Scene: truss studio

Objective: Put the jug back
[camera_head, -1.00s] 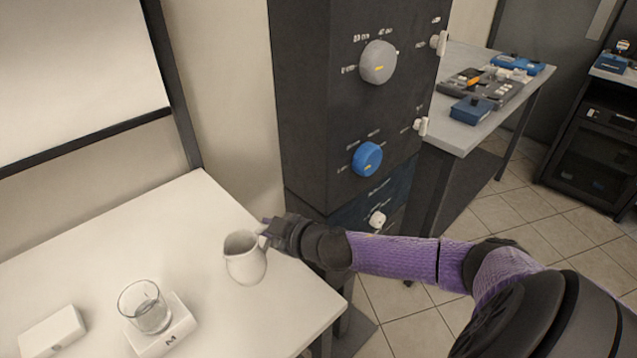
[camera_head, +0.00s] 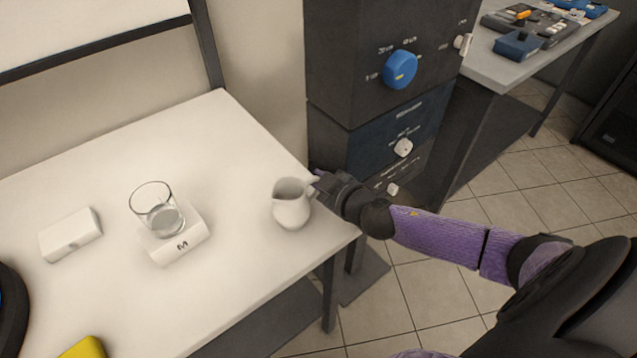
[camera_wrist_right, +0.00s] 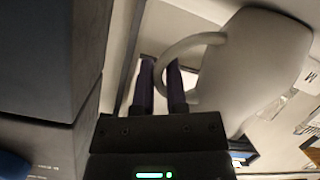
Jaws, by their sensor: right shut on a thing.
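The white jug (camera_head: 291,206) is upright at the right side of the white table (camera_head: 110,300) in the head view. Whether its base touches the table I cannot tell. My right gripper (camera_head: 320,184) comes from the right and is shut on the jug's handle. In the right wrist view the jug (camera_wrist_right: 262,65) fills the upper right, and its looped handle passes at the fingers of the gripper (camera_wrist_right: 162,85). My left gripper is not in view.
A glass with clear liquid (camera_head: 158,212) stands on a white block marked M (camera_head: 180,245). Another white block (camera_head: 70,235) lies to its left. A yellow thing (camera_head: 85,348) is at the front edge. A dark cabinet with knobs (camera_head: 385,110) stands behind my right arm.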

